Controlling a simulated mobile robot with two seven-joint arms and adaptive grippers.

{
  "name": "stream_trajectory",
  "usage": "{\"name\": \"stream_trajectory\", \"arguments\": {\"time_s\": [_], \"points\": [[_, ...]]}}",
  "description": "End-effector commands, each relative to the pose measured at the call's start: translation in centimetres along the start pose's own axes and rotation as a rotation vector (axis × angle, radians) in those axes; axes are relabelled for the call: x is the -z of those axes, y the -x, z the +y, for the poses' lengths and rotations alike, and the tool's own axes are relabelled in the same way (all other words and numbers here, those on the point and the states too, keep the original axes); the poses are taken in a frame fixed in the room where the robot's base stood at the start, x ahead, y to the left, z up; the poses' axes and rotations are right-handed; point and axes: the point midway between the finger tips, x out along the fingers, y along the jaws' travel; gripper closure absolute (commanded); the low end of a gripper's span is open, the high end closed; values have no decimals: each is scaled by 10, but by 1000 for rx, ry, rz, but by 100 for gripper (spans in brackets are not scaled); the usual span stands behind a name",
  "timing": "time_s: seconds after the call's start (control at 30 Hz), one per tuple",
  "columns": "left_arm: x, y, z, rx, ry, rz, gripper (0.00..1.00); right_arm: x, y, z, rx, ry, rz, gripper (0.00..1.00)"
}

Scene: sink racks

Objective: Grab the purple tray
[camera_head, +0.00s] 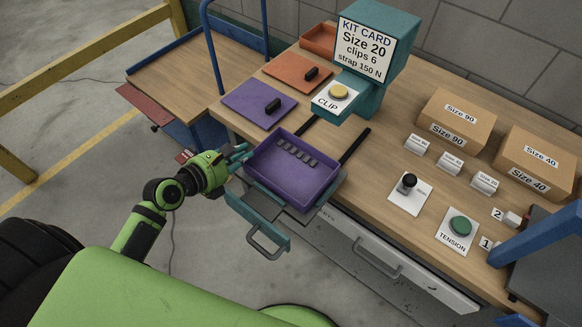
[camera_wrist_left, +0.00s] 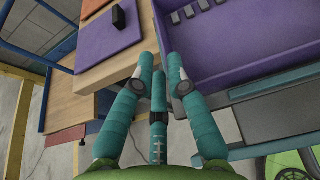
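The purple tray (camera_head: 287,183) is an open box with a row of several small grey pieces inside. It sits on a grey holder with a handle at the table's front edge. My left gripper (camera_head: 243,153) is at the tray's left side, close to its wall. In the left wrist view its teal fingers (camera_wrist_left: 160,62) are parted, with the near left corner of the tray (camera_wrist_left: 225,65) just beyond and to the right. I cannot tell whether they touch the tray. My right gripper is not in view.
A flat purple panel (camera_head: 251,104) with a black handle lies behind the tray, and an orange panel (camera_head: 292,72) behind that. A teal stand with a kit card (camera_head: 364,47) and cardboard boxes (camera_head: 456,118) stand farther back. A drawer handle (camera_head: 268,242) juts out in front.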

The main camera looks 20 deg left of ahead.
Motion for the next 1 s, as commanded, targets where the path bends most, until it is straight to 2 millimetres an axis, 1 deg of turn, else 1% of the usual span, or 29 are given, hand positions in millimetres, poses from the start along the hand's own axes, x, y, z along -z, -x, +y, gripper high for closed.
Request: {"name": "stream_trajectory", "arguments": {"time_s": [0.07,0.3,0.4,0.63,0.67,0.7,1.0], "points": [[0,-7,0,1,0,-1,84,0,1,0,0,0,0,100],[1,-42,-1,0,0,-2,84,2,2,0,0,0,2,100],[1,-50,-1,0,-1,0,84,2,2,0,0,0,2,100],[2,-52,-2,0,-1,1,84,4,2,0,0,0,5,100],[2,-52,-2,0,-1,1,88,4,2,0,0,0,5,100],[2,-52,-2,0,-1,1,100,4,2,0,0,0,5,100],[1,-52,-1,-1,0,-1,100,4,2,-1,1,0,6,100]]}}
